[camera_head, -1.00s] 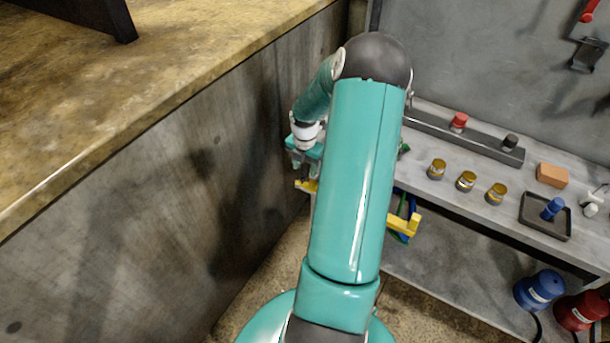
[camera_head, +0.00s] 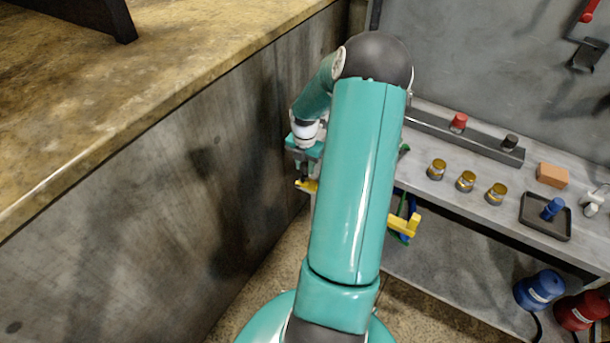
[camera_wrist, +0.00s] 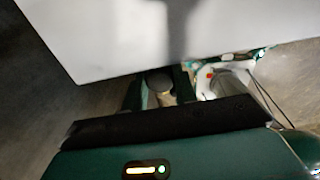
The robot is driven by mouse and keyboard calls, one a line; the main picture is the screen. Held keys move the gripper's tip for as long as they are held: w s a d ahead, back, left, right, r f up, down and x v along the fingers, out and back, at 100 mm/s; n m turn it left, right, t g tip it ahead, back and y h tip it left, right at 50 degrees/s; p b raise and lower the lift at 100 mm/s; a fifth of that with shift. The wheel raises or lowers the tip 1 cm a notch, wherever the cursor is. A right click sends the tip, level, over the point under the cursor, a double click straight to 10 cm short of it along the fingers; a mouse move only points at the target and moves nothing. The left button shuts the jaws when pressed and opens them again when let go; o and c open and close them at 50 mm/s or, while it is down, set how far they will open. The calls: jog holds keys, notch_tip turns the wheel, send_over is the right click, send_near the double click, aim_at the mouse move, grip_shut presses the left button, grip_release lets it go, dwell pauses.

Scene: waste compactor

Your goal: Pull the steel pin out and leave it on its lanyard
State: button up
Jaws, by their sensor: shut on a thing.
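My gripper (camera_head: 304,168) is low beside the concrete wall, partly hidden behind my own arm. In the wrist view its two dark green fingers (camera_wrist: 158,96) are shut on a grey, round-ended piece, which looks like the steel pin (camera_wrist: 160,83). The pin's far end and its seat are hidden. A thin dark line (camera_wrist: 264,95), possibly the lanyard, runs down at the right of the fingers. In the head view a small yellow part (camera_head: 306,186) shows just below the gripper.
A pale panel (camera_wrist: 120,35) fills the upper wrist view, close beyond the fingers. A white part (camera_wrist: 222,80) stands right of them. A grey bench (camera_head: 450,190) at the right holds several cans, an orange block (camera_head: 552,175) and a dark tray (camera_head: 533,222). A yellow handle (camera_head: 405,224) sticks out below the bench.

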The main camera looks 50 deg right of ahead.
jog(key=shift+r, duration=0.3)
jog(key=shift+r, duration=3.85)
jog(key=shift+r, duration=0.1)
notch_tip(320, 180, up, 7)
dwell(0.6)
jog(key=shift+d, duration=0.15)
jog(key=s+d, duration=0.5)
jog(key=d, duration=0.6)
jog(key=shift+d, duration=0.35)
dwell(2.5)
